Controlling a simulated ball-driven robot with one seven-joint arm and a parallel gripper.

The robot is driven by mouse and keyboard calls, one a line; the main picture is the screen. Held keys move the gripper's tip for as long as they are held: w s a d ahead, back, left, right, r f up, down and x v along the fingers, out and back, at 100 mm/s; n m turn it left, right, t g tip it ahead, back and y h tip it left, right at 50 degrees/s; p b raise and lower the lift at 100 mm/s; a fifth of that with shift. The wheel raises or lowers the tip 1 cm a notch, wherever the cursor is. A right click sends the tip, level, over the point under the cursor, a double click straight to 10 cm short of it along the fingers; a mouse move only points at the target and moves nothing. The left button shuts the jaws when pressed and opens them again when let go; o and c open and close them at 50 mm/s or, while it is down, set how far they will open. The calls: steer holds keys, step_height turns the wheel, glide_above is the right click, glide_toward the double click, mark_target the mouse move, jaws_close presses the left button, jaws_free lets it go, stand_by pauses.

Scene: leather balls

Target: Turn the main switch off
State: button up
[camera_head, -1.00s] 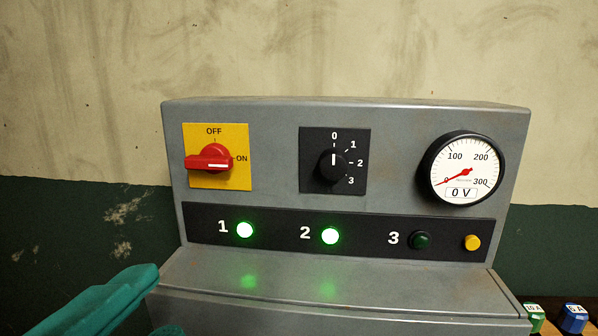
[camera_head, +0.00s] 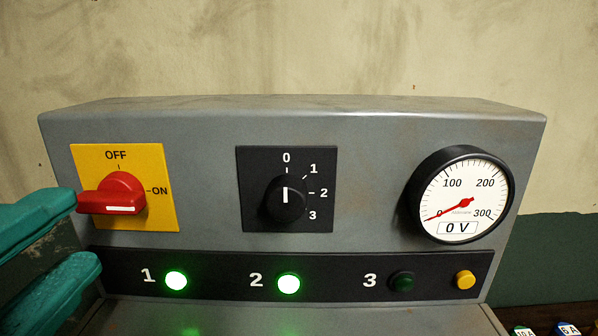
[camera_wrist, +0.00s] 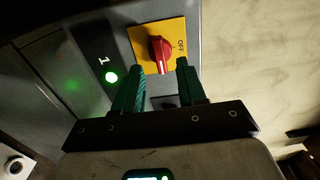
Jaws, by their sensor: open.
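The main switch is a red handle (camera_head: 112,195) on a yellow plate (camera_head: 165,222) marked OFF at the top and ON at the right. The handle lies horizontal, with its white mark on the ON side. My gripper (camera_head: 86,231) is open, its teal fingers at the left edge of the head view. The upper fingertip appears close to the handle's left end; I cannot tell whether they touch. In the wrist view the red handle (camera_wrist: 160,50) shows ahead, between the spread fingertips of my gripper (camera_wrist: 160,70). Nothing is held.
The grey panel also has a black dial (camera_head: 285,198) pointing to 0 and a gauge (camera_head: 462,197) reading 0 V. Green lamps 1 (camera_head: 176,281) and 2 (camera_head: 288,284) are lit; lamp 3 (camera_head: 402,282) is dark. A yellow button (camera_head: 465,280) sits at right.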

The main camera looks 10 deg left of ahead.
mark_target(103, 209)
steer(key=shift+p+x, duration=0.5)
steer(key=shift+x, duration=1.5)
jaws_close()
